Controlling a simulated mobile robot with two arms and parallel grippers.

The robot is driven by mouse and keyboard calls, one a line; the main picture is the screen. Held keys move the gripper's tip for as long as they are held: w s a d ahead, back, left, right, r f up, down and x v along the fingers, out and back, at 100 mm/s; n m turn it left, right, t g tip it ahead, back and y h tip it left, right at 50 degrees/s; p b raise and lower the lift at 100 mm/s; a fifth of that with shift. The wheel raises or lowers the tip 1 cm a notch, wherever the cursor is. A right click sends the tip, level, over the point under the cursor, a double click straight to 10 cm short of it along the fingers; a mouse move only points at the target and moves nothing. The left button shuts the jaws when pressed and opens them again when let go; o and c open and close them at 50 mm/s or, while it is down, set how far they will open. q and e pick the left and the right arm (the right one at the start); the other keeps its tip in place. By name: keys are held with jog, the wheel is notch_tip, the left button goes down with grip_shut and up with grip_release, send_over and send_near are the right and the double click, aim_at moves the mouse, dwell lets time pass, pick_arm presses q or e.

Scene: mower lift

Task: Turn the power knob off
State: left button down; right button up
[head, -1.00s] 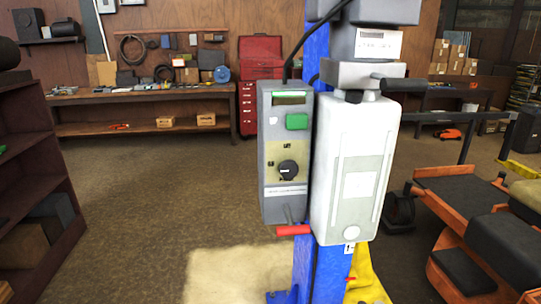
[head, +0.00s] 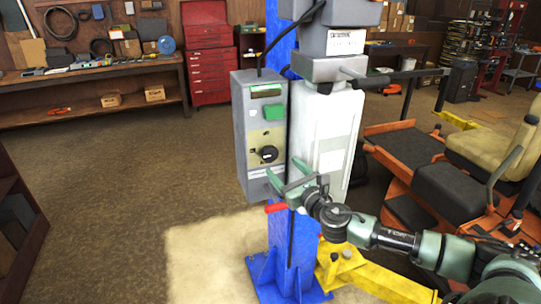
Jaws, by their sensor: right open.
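The power knob (head: 268,154) is a round black dial on the front of a grey control box (head: 242,131). The box is fixed to the blue lift post (head: 279,236), and a green button (head: 266,113) sits above the knob. My right gripper (head: 282,178) is open with green fingers, in front of the lower part of the box and below the knob. It appears apart from the knob. Its fingers cover part of the box's lower front. My left gripper is not in view.
A white housing (head: 322,130) stands right of the box. A red-handled lever (head: 275,208) sticks out below the box. An orange mower (head: 405,150) with a tan seat is at the right, with a yellow lift arm (head: 370,278) beneath. Open floor lies left of the post.

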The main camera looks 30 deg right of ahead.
aim_at(271, 157)
jog(key=w, duration=0.2)
jog(key=w+p, duration=0.1)
jog(key=w, duration=0.1)
jog(key=w+p, duration=0.1)
jog(key=w, duration=0.2)
jog(key=shift+d+r, duration=0.1)
jog(key=shift+d, duration=0.15)
jog(key=shift+w, duration=0.3)
jog(key=shift+c, duration=0.3)
jog(key=c, duration=1.3)
jog(key=shift+o, duration=0.2)
